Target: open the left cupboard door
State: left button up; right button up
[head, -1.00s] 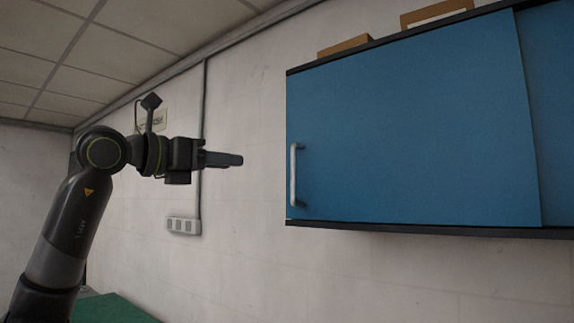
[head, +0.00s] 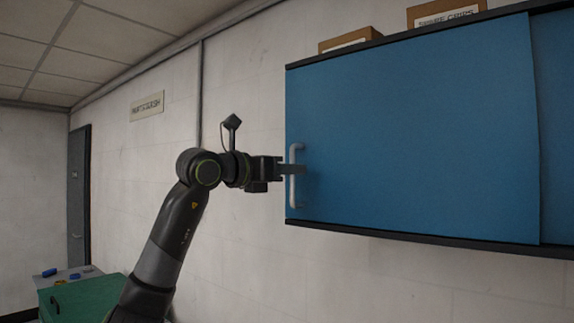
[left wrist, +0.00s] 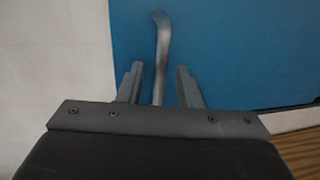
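The left cupboard door (head: 410,140) is a blue panel on the wall cupboard and looks closed. Its pale vertical bar handle (head: 294,190) is near the door's left edge. My left gripper (head: 294,169) is at the handle in the head view. In the left wrist view the handle (left wrist: 161,45) runs between the two fingers of my left gripper (left wrist: 160,82). Gaps show on both sides of the bar, so the fingers are open around it. My right gripper is not in view.
A second blue panel (head: 558,120) is at the right. Cardboard boxes (head: 446,12) stand on top of the cupboard. A green box or cabinet (head: 80,297) is low at the left.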

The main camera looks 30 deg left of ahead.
pick_arm(q)
grip_shut()
dwell(0.4)
